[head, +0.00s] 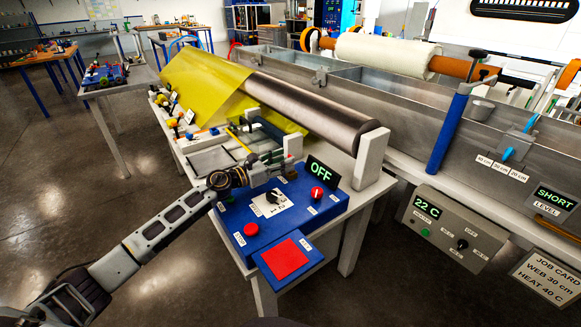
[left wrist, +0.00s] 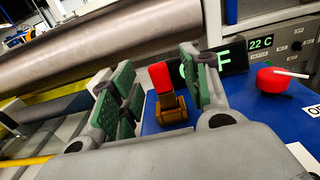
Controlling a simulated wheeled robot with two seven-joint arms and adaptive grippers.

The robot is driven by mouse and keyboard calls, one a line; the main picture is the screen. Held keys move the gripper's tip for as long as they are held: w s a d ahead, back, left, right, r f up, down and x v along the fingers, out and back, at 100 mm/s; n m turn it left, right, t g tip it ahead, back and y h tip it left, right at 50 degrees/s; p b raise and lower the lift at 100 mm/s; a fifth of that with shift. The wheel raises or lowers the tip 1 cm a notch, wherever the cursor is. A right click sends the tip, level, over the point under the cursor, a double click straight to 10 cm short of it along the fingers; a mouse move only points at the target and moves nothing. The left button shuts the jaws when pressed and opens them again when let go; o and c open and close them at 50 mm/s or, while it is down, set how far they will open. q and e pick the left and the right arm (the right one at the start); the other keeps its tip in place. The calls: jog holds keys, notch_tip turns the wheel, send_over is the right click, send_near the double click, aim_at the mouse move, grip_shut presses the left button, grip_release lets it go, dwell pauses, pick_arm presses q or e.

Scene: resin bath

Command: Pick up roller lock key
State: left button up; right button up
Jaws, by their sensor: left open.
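A small upright piece with a red top and a brass-coloured base, which looks like the roller lock key (left wrist: 161,78), stands on the blue control box (head: 240,222) in the left wrist view. My left gripper (head: 279,168) is open over the box's back left part, and in its wrist view the green-padded fingers (left wrist: 160,88) stand on either side of the key, apart from it. In the head view the gripper hides the key. My right gripper is not in view.
A dark "OFF" display (head: 321,173) and a red knob (head: 317,193) stand close right of the gripper. A steel roller (head: 310,108) and its white end post (head: 371,157) rise behind. Yellow film (head: 205,85) hangs over the roller. A red pad (head: 286,258) is at the front.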

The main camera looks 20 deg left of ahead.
aim_at(291, 155)
pick_arm(q)
jog(key=shift+x, duration=1.85)
jog(key=shift+a, duration=0.1)
jog(key=shift+c, duration=0.4)
grip_shut()
